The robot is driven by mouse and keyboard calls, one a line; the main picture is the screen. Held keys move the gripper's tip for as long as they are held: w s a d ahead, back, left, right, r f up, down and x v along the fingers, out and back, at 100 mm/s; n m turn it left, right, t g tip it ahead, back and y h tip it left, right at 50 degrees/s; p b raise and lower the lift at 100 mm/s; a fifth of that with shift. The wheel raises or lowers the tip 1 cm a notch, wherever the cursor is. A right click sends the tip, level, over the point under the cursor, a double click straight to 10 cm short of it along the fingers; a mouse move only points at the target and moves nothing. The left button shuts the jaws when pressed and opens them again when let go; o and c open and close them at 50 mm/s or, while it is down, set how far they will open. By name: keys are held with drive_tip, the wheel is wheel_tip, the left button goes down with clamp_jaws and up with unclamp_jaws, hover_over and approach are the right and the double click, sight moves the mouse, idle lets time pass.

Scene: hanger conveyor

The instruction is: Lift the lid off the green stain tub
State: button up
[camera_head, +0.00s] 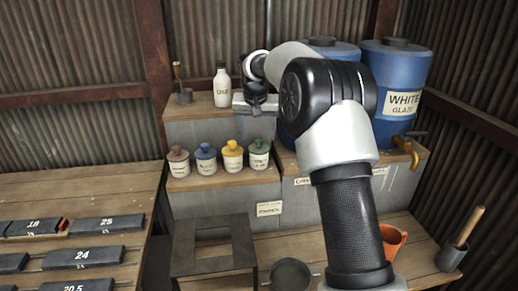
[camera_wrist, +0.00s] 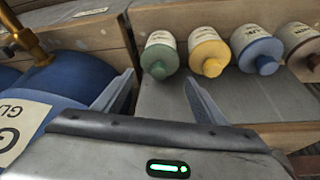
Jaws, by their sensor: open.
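The green stain tub (camera_head: 258,161) is a small cream pot with a green knobbed lid (camera_head: 258,146), at the right end of a row of tubs on the wooden shelf. Its lid is on. In the wrist view, which shows the tubs upside down, the green tub (camera_wrist: 161,42) is at the upper middle, beyond my fingertips. My gripper (camera_wrist: 160,86) is open with nothing between its fingers. In the head view my gripper (camera_head: 256,124) hangs above and behind the green tub, apart from it.
Yellow (camera_head: 232,158), blue (camera_head: 205,160) and brown (camera_head: 178,163) tubs stand left of the green one. A white bottle (camera_head: 221,87) stands on the upper step. A blue barrel (camera_wrist: 62,82) with a brass tap (camera_wrist: 28,42) is close beside my gripper.

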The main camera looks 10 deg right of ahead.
sight(259, 140)
drive_tip(key=x, duration=0.5)
drive_tip(key=shift+s+d, duration=0.1)
drive_tip(key=shift+s, duration=0.15)
drive_tip(key=shift+c, duration=0.4)
drive_tip(key=c, duration=0.7)
drive_tip(key=shift+r, duration=0.1)
